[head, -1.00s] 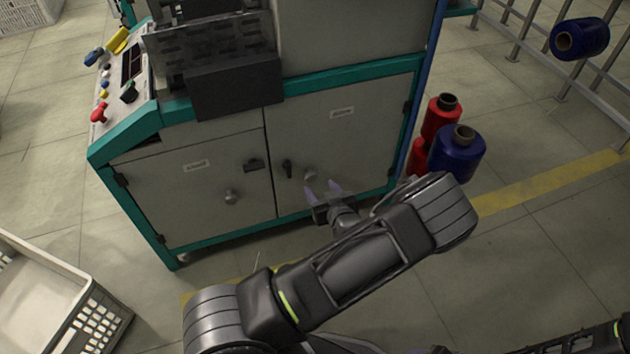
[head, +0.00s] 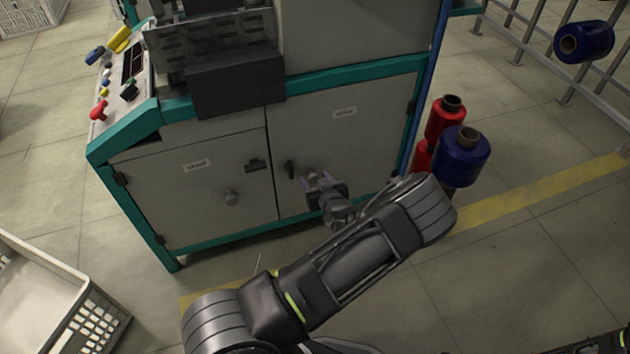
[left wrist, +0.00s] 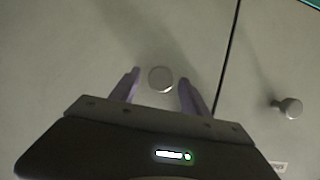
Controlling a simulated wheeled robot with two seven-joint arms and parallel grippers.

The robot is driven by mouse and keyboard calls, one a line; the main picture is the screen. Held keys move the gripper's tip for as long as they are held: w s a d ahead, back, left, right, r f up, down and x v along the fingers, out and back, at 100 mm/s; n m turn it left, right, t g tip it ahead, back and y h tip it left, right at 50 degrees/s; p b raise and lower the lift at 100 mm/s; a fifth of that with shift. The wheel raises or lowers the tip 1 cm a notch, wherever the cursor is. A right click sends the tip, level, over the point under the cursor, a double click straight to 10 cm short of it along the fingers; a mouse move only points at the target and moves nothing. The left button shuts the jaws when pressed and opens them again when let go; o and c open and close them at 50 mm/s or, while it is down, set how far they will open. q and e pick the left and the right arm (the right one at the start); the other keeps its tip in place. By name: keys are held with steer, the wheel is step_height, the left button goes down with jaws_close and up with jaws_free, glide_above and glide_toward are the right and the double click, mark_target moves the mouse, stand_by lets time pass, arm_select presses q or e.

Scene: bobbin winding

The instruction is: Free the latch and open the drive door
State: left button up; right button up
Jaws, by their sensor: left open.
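The right-hand cabinet door (head: 350,140) is closed, with a small label too blurred to read. A dark upright latch handle (head: 290,170) sits near its left edge, and a round metal knob (left wrist: 161,79) is just right of the handle. My left gripper (head: 316,180) is at this knob, pointing at the door. In the left wrist view its open fingers (left wrist: 158,88) have the knob between them, with gaps on both sides. I cannot tell how deep the fingers reach. My right gripper is not in view.
The left-hand door (head: 200,205) is closed and has its own knob (head: 231,196) and a dark catch (head: 256,165). Red (head: 444,118) and blue (head: 461,157) bobbins stand right of the cabinet. A white crate (head: 45,300) is at lower left. Floor before the doors looks clear.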

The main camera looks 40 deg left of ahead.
arm_select(q)
steer(key=shift+c, duration=0.2)
jaws_close()
stand_by(0.3)
stand_by(0.8)
